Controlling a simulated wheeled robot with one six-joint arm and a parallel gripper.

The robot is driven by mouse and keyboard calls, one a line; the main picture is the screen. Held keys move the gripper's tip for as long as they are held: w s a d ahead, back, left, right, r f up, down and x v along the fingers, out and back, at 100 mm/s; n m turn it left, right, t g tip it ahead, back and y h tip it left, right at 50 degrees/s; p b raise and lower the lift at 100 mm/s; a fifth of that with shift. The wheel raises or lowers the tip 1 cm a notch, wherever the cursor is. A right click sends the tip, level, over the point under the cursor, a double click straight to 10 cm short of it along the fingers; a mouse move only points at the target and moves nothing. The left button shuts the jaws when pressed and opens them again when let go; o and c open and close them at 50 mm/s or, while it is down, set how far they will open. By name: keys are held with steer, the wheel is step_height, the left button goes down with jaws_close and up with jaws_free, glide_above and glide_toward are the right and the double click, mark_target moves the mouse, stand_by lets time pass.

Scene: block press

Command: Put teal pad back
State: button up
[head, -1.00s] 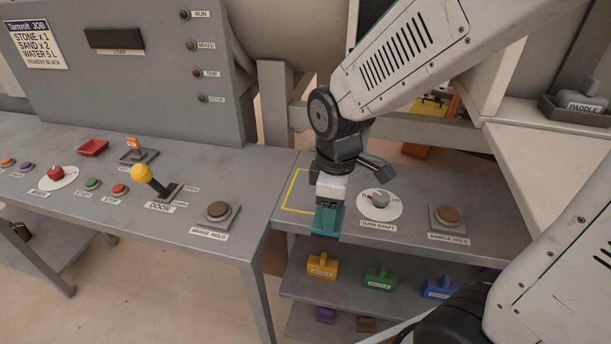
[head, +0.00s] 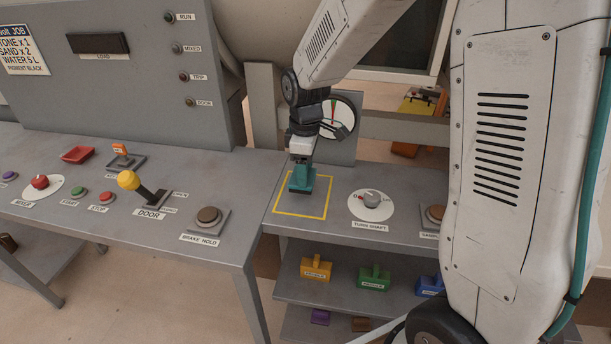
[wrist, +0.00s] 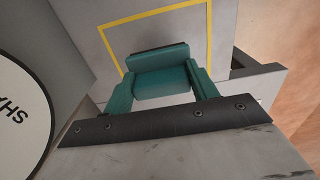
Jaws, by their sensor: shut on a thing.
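The teal pad (head: 302,184) hangs from my gripper (head: 301,165) within the yellow square outline (head: 298,216) on the right bench, toward its back. My gripper points down and is shut on the pad's upper part. I cannot tell whether the pad's underside touches the bench top. The pad's underside is hidden.
A round dial (head: 338,117) stands behind the pad, close to my arm. The turn shaft knob (head: 371,200) is to the right, and the brake hold button (head: 209,216) is on the left bench. Yellow (head: 316,268) and green (head: 373,278) blocks sit on the shelf below.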

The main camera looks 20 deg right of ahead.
steer(key=shift+f, duration=1.35)
steer(key=shift+f, duration=0.1)
steer(key=o, duration=0.9)
steer(key=shift+f, duration=0.1)
steer(key=shift+o, duration=0.2)
